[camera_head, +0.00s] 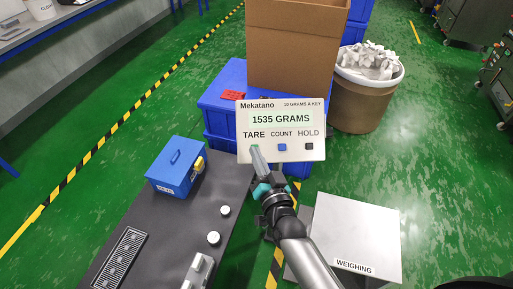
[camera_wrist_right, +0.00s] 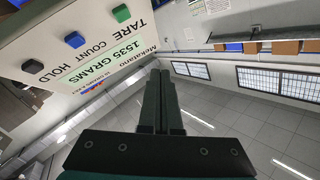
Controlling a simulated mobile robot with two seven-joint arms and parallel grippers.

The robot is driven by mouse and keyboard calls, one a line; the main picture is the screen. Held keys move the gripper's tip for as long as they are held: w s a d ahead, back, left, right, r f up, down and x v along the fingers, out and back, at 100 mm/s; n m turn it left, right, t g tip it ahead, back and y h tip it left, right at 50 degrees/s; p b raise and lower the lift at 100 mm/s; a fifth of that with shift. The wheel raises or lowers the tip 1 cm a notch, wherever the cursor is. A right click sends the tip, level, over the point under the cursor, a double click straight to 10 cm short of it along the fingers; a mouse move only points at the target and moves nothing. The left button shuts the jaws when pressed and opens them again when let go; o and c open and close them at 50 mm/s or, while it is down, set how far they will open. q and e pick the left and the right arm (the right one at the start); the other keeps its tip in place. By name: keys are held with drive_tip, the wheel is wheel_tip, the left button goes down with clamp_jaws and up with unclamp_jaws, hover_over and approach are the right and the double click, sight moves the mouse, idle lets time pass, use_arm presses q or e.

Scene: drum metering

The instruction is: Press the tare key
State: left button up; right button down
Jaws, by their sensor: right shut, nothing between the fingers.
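The white indicator panel (camera_head: 315,104) reads "1535 GRAMS" and has the labels TARE, COUNT and HOLD. The tare key under TARE is largely behind my fingertips in the head view; in the right wrist view it is a green key (camera_wrist_right: 121,13). The blue count key (camera_head: 282,147) and the black hold key (camera_head: 309,147) are to its right. My right gripper (camera_head: 257,153) is shut and empty, its tips at the panel's lower left. In the right wrist view the fingers (camera_wrist_right: 160,75) appear apart from the green key; contact is unclear. My left gripper is not in view.
A steel weighing platform (camera_head: 357,225) stands at lower right. A blue box (camera_head: 174,166) with a yellow latch sits on the dark bench (camera_head: 135,215). Blue crates (camera_head: 222,90) and a cardboard box (camera_head: 297,45) are behind the panel, beside a full brown drum (camera_head: 360,104).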

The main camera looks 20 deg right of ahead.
drive_tip(key=shift+w+f, duration=0.1)
drive_tip(key=shift+f, duration=0.05)
drive_tip(key=w+d+f+b, duration=0.1)
drive_tip(key=w+f+b, duration=0.5)
drive_tip(key=b, duration=0.2)
drive_tip(key=shift+d, duration=0.25)
drive_tip(key=shift+f, duration=0.15)
idle(2.1)
drive_tip(key=shift+w+f+b, duration=0.2)
drive_tip(key=shift+w+b, duration=0.05)
drive_tip(key=shift+b, duration=0.15)
drive_tip(key=shift+w+d+f, duration=0.1)
drive_tip(key=shift+w+f, duration=0.1)
drive_tip(key=shift+f, duration=0.05)
idle(0.5)
idle(0.3)
drive_tip(key=shift+s+r+p, duration=0.55)
drive_tip(key=shift+r+p, duration=0.05)
drive_tip(key=shift+p, duration=0.05)
